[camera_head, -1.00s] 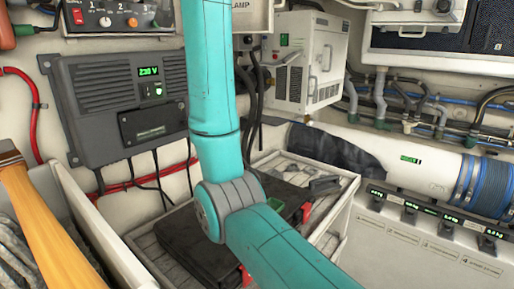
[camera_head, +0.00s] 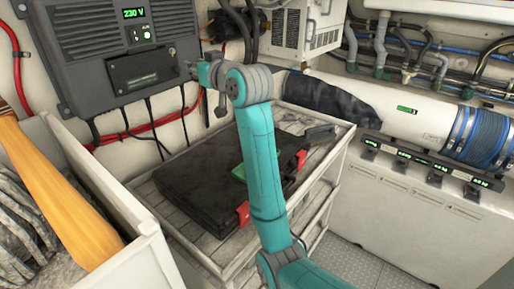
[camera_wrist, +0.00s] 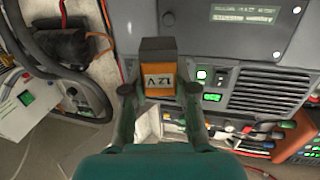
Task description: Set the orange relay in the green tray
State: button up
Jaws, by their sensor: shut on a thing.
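My gripper (camera_wrist: 159,89) is shut on the orange relay (camera_wrist: 159,77) in the wrist view. The relay is a small block with a dark end and an orange face marked with dark characters. A finger is on each side of it. In the head view my gripper (camera_head: 203,72) is in front of the grey wall unit's lower right side, and the relay cannot be made out there. A green thing, apparently the green tray (camera_head: 238,173), lies on the black case, largely hidden behind my arm. My gripper is above and left of it in the picture.
The black case (camera_head: 185,190) with red latches lies on a pale slatted shelf (camera_head: 171,223). The grey wall unit (camera_head: 100,45) has cables hanging below it.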

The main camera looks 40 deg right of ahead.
jog(key=s+d+f+m+h, duration=0.1)
jog(key=s+d+f, duration=0.2)
jog(key=s+f, duration=0.45)
jog(key=s+d+f+m+h, duration=0.1)
jog(key=s+d+f+h, duration=0.2)
jog(key=f, duration=0.7)
jog(key=shift+y, duration=0.6)
jog(key=shift+s+a+f, duration=0.1)
jog(key=shift+s+f, duration=0.1)
jog(key=shift+f, duration=2.35)
jog(key=shift+s+f, duration=0.2)
jog(key=shift+f, duration=2.3)
jog(key=shift+f, duration=0.15)
jog(key=o, duration=1)
jog(key=shift+r, duration=0.2)
jog(key=s, duration=0.4)
jog(key=s+a, duration=0.1)
jog(key=s, duration=0.3)
jog(key=s+a, duration=0.1)
jog(key=s, duration=0.2)
jog(key=shift+s+a+r, duration=0.15)
jog(key=shift+s+r, duration=0.1)
jog(key=shift+s, duration=0.15)
